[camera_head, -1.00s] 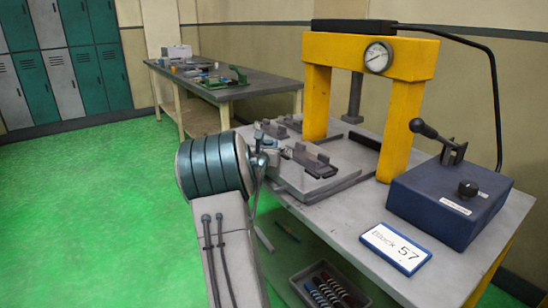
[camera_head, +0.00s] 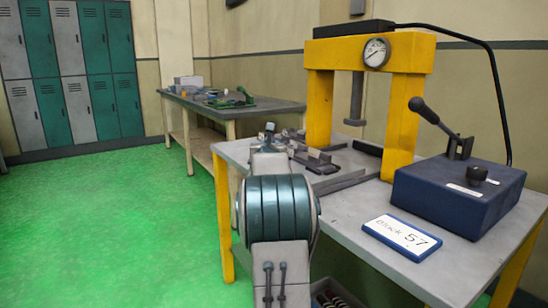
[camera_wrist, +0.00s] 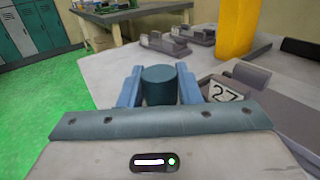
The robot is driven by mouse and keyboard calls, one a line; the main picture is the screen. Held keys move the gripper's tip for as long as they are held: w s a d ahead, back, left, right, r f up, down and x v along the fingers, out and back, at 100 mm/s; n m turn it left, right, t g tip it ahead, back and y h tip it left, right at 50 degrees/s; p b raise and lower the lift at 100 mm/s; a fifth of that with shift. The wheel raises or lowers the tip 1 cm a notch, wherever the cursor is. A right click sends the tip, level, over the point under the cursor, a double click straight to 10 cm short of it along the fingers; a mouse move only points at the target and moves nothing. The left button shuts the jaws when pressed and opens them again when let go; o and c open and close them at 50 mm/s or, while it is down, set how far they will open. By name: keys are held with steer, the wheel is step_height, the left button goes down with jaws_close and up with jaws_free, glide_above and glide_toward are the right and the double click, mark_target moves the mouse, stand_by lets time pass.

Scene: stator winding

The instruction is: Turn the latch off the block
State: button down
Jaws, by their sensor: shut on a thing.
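My gripper (camera_wrist: 160,88) shows in the wrist view as two blue fingers closed around a teal cylindrical piece (camera_wrist: 159,84); I cannot tell whether this piece is the latch. In the head view my gripper (camera_head: 268,137) is over the near left part of the press table, mostly hidden by my wrist. A dark grey block fixture (camera_head: 315,160) with upright pieces sits just right of it. In the wrist view, a grey block with a "27" tag (camera_wrist: 226,93) lies right of the fingers, and dark upright clamps (camera_wrist: 165,43) stand beyond.
A yellow press frame (camera_head: 320,105) with a gauge stands behind the fixtures. A second workbench (camera_head: 235,108) is behind. Green floor is clear at left.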

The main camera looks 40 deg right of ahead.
steer(key=shift+f+y+b, duration=0.1)
steer(key=shift+y+b, duration=0.2)
steer(key=shift+b, duration=0.2)
steer(key=c, duration=1.1)
jaws_free()
steer(key=shift+w+a, duration=0.1)
steer(key=shift+s+a, duration=0.25)
steer(key=shift+s, duration=0.15)
steer(key=p+v, duration=0.1)
steer(key=v, duration=1.2)
steer(key=shift+f, duration=0.1)
